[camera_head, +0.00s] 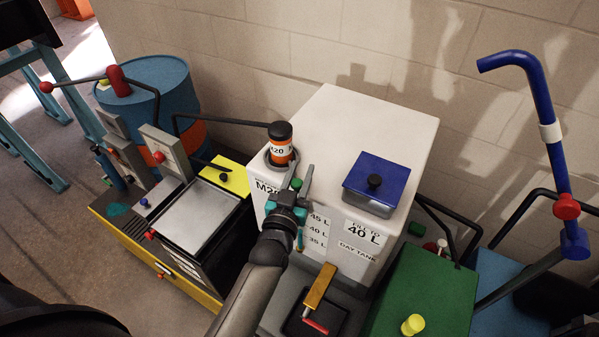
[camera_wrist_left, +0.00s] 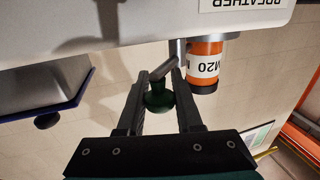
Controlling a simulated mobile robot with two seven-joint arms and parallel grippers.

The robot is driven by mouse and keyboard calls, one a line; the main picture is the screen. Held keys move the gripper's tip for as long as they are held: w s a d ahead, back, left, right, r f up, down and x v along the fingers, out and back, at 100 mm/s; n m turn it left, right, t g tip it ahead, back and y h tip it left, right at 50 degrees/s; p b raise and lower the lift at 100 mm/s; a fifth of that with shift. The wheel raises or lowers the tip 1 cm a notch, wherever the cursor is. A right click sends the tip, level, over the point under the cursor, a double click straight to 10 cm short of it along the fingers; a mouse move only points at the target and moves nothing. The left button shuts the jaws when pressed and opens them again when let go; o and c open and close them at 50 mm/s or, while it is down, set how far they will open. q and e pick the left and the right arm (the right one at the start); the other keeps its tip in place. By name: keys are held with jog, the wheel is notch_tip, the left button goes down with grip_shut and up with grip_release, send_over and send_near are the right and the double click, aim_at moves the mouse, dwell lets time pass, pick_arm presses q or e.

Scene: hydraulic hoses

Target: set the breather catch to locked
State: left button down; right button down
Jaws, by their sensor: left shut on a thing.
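The breather is an orange and black cylinder (camera_head: 280,146) with a white M20 label, on the top front left of the white tank. It also shows upside down in the left wrist view (camera_wrist_left: 205,65). Beside it, the catch is a short grey lever (camera_wrist_left: 163,69) ending in a dark green knob (camera_wrist_left: 159,98). The knob also shows in the head view (camera_head: 297,184). My left gripper (camera_head: 301,187) has its fingers on both sides of the knob and is shut on it. Whether the catch is locked cannot be told. My right gripper is not in view.
The white tank (camera_head: 345,120) carries a blue-lidded box (camera_head: 375,182) on its top right. A black hose (camera_head: 222,120) runs left from the breather. A yellow and black unit (camera_head: 200,225) stands left, a green box (camera_head: 430,285) right. The wall is close behind.

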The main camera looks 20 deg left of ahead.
pick_arm(q)
jog(key=shift+w+y, duration=0.1)
jog(key=shift+y, duration=0.3)
jog(key=c, duration=0.7)
grip_release()
jog(key=shift+d, duration=0.1)
jog(key=shift+o, duration=0.5)
